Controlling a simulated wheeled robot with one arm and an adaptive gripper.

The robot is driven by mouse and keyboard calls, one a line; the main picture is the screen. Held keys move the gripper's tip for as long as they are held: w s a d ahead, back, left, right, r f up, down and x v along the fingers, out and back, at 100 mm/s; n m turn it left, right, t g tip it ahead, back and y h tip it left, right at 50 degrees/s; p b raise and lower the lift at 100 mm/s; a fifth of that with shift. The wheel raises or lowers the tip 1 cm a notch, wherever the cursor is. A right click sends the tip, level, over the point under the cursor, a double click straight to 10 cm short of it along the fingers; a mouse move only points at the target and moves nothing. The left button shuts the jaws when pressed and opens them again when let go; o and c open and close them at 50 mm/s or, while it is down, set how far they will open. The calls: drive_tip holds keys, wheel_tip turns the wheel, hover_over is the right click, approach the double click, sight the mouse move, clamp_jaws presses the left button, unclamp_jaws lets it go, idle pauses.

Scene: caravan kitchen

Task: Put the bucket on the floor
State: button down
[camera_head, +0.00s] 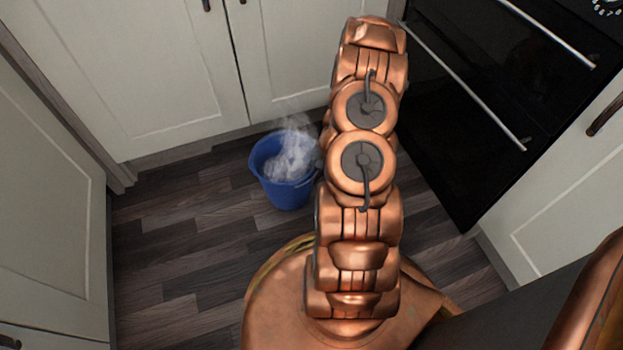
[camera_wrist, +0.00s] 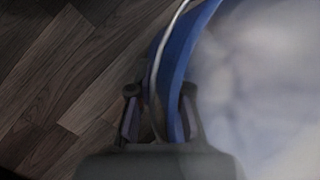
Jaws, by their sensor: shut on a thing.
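A blue bucket (camera_head: 288,195) stands upright, low over the wooden floor (camera_head: 190,235), just left of my arm in the head view. Whitish vapour rises from it, and its inside looks white and cloudy. In the wrist view, the bucket's blue rim (camera_wrist: 178,70) runs between the two fingers of my gripper (camera_wrist: 159,110), with a thin pale handle wire beside it. My gripper is shut on this rim. In the head view my arm hides the gripper. I cannot tell whether the bucket's base touches the floor.
White cupboards (camera_head: 130,75) stand behind the bucket, and another cupboard (camera_head: 50,190) is on the left. A black oven (camera_head: 480,90) with metal bar handles is on the right. The floor left and front-left of the bucket is clear.

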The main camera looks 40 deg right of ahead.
wheel_tip(320, 180, down, 3)
drive_tip(key=shift+f+b, duration=0.2)
drive_tip(key=shift+b, duration=0.55)
drive_tip(key=c, duration=1.1)
unclamp_jaws()
